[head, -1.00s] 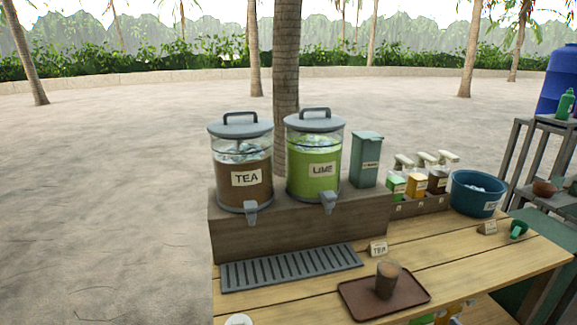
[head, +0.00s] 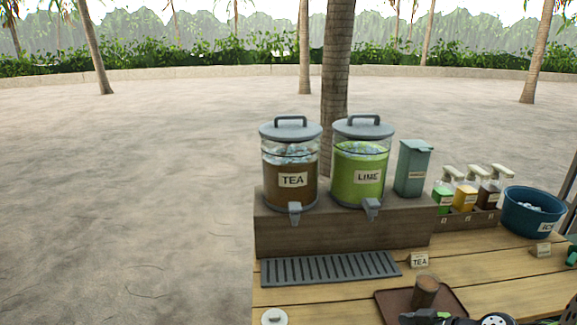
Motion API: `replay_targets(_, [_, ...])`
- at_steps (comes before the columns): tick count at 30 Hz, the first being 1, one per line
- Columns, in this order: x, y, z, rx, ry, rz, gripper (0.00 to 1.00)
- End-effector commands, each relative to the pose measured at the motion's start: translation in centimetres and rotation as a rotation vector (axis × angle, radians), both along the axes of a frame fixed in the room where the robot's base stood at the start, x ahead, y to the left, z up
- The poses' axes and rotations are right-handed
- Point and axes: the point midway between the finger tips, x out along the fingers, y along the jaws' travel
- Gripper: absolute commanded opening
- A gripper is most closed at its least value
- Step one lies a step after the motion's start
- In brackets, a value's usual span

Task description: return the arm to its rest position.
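Part of my arm, dark with light round joints (head: 497,319), shows at the bottom edge, right of the middle. The dark end part of it (head: 428,317) lies just in front of the cup in the picture. The frame cuts it off, and I cannot make out the fingers or whether they hold anything. A brown cup of tea (head: 426,291) stands on the dark red tray (head: 451,296) on the wooden table. Whether my gripper touches the cup or the tray cannot be told.
The tea dispenser (head: 291,170) and lime dispenser (head: 361,170) stand on a wooden riser (head: 340,235), beside a green-grey box (head: 412,168). A drip grate (head: 330,268), TEA sign (head: 419,260), syrup bottles (head: 466,196) and blue ice tub (head: 533,212) are nearby. Sand at left is clear.

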Motion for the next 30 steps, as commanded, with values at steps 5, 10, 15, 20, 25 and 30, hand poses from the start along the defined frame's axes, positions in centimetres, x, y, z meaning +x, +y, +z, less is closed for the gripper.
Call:
replay_targets(5, [-4.0, 6.7, 6.7, -0.207, 0.242, -0.005, 1.00])
replay_targets(10, [-10.0, 10.0, 12.6, -0.340, 0.334, -0.195, 1.00])
replay_targets(15, [-16.3, 10.7, 16.8, -0.321, 0.327, -0.436, 1.00])
replay_targets(20, [-19.1, 10.3, 17.8, -0.264, 0.321, -0.552, 1.00])
replay_targets(25, [-19.3, 10.2, 17.7, -0.257, 0.324, -0.567, 1.00])
replay_targets(30, [-19.2, 10.2, 17.7, -0.258, 0.322, -0.564, 1.00])
